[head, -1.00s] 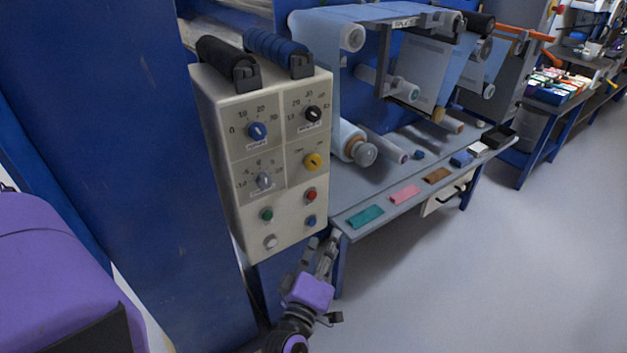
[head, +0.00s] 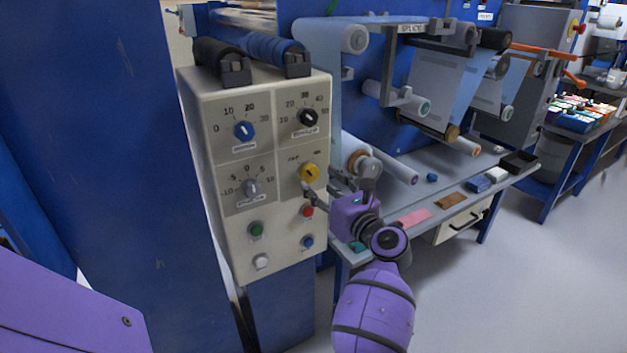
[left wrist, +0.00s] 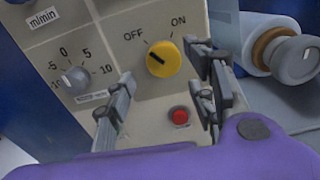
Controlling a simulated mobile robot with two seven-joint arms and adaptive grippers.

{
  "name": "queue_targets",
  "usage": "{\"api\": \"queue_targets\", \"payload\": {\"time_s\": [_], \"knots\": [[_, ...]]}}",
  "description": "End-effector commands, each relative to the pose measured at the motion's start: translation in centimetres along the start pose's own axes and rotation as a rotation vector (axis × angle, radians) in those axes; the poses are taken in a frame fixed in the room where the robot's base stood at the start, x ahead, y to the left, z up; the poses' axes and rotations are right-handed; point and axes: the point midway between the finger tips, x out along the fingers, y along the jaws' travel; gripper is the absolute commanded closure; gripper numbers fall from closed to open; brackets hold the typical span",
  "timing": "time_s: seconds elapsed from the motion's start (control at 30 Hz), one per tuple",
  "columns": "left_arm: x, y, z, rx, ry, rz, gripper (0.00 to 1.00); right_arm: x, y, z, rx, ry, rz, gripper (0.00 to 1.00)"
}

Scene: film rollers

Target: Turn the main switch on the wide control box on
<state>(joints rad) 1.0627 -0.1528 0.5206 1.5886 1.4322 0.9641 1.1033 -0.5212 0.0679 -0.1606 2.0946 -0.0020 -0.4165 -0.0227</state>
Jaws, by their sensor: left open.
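The wide control box (head: 223,225) is beige and stands at the left of the bench in the head view. Its yellow main switch (head: 309,173) is on the right of its front panel. In the left wrist view the yellow switch (left wrist: 170,65) lies between OFF and ON labels, its dark mark pointing up-left toward OFF. My left gripper (head: 318,189) is open in front of the panel, just below and right of the switch. In the left wrist view its fingers (left wrist: 160,68) stand on either side of the switch, with nothing held. My right gripper is not in view.
A red button (left wrist: 180,115) sits below the switch, close to the right finger. A blue knob (head: 244,131), a black knob (head: 309,117) and a grey knob (head: 251,188) share the panel. The bench with film rollers (head: 397,98) is to the right. Open floor lies at right.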

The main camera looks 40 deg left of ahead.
Motion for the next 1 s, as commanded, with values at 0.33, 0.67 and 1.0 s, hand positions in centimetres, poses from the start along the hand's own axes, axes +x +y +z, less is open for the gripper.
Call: {"api": "queue_targets", "payload": {"time_s": [0.33, 0.67, 1.0], "knots": [[3.8, 0.0, 0.1, 0.002, -0.002, -0.001, 0.5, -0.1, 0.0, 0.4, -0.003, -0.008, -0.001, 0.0], [4.0, 0.0, 0.0, 0.002, -0.002, -0.001, 0.58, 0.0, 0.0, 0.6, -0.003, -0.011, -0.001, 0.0], [4.0, 0.1, 0.0, 0.004, -0.002, 0.001, 0.91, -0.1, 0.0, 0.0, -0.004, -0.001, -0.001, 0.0]]}}
